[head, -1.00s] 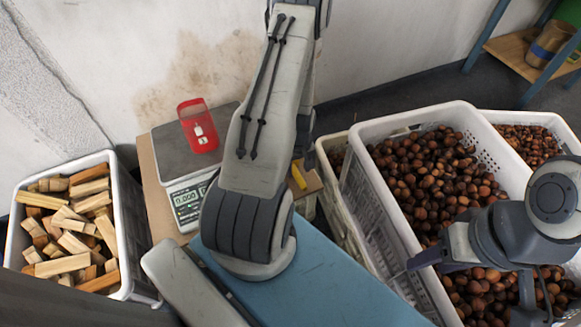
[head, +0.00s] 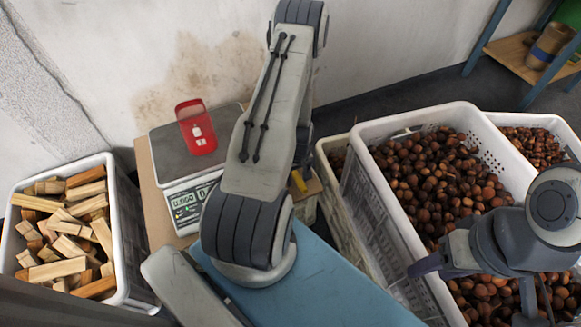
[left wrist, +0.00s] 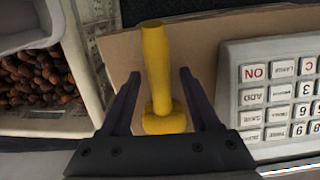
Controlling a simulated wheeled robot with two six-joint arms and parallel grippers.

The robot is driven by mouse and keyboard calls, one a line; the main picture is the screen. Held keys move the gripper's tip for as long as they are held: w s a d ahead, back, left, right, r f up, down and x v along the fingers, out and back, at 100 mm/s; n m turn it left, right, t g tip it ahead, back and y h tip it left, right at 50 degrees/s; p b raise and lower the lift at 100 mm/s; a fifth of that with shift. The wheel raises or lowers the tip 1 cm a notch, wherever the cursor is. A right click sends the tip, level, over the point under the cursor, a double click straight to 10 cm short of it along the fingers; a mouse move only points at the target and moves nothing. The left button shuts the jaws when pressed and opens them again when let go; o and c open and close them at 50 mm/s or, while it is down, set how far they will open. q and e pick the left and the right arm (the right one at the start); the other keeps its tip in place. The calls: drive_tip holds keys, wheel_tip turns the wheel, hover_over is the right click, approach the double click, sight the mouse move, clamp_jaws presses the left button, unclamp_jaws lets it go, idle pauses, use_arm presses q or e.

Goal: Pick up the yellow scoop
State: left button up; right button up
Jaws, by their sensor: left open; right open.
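The yellow scoop (left wrist: 157,60) lies on a brown board beside the scale in the left wrist view. Its handle points away from my gripper base and its thicker end is near the palm. My left gripper (left wrist: 160,76) is open, with one finger on each side of the scoop and visible gaps to both. In the head view a small piece of the yellow scoop (head: 299,181) shows beside my left arm, which hides the rest and the left gripper. My right gripper (head: 480,283) is over the large chestnut crate, open, partly hidden by its wrist.
A crate of wood pieces (head: 119,200) stands at left. The large white chestnut crate (head: 395,212) is at right, with a smaller crate (head: 560,122) behind it. A shelf (head: 515,52) stands at back right.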

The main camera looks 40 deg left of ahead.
use_arm(q)
drive_tip(key=shift+f, duration=0.1)
clamp_jaws()
idle(0.3)
wheel_tip(320, 180, up, 10)
drive_tip(key=p, duration=0.4)
drive_tip(key=shift+r+p, duration=0.25)
drive_tip(key=shift+p, duration=0.1)
